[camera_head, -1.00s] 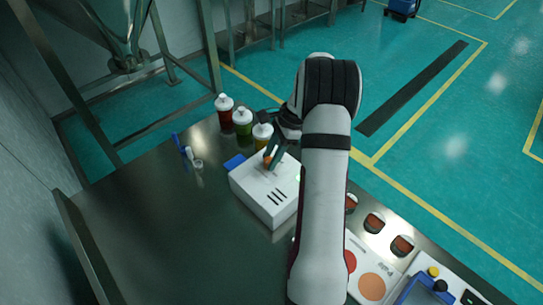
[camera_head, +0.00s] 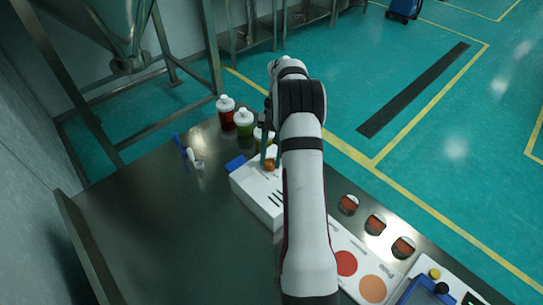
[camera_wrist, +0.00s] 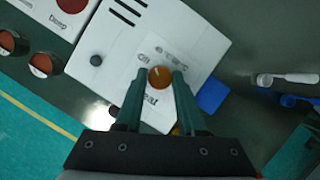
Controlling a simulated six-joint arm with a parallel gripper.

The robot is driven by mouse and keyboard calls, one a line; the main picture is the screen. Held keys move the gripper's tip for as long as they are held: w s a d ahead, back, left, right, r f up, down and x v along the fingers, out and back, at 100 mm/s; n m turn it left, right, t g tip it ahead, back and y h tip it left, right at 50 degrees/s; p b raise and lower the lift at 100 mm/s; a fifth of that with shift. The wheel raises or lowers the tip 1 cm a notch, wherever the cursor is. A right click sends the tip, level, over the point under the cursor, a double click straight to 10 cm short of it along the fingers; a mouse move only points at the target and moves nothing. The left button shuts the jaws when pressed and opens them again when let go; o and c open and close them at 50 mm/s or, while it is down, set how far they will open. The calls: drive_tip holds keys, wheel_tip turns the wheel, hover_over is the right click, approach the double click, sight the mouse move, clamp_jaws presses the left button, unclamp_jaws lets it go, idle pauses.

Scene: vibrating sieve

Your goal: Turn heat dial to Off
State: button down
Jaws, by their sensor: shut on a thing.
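The heat dial is a small round orange-brown knob (camera_wrist: 160,77) with a pale pointer mark, on top of a white box (camera_wrist: 128,45) with printed lettering too blurred to read fully. The pointer aims roughly toward the top of the wrist view. My gripper (camera_wrist: 160,82) is shut on the dial, one green finger at each side. In the head view the dial (camera_head: 269,165) shows at the tip of my gripper (camera_head: 266,155), and my arm hides the right part of the white box (camera_head: 250,193).
Bottles with white caps, one red (camera_head: 226,112) and one green (camera_head: 244,124), stand behind the box. A blue object (camera_head: 236,163) lies against its left side. White and blue utensils (camera_head: 194,158) lie farther left. The table's left part (camera_head: 150,230) is clear.

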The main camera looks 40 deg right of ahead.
drive_tip(key=shift+a+n+g, duration=0.1)
drive_tip(key=shift+n+g, duration=0.4)
drive_tip(key=shift+n, duration=1)
drive_tip(key=shift+h, duration=0.3)
drive_tip(key=c, duration=0.5)
unclamp_jaws()
drive_tip(key=v, duration=0.7)
drive_tip(key=shift+w+r, duration=0.15)
drive_tip(key=shift+r, duration=0.1)
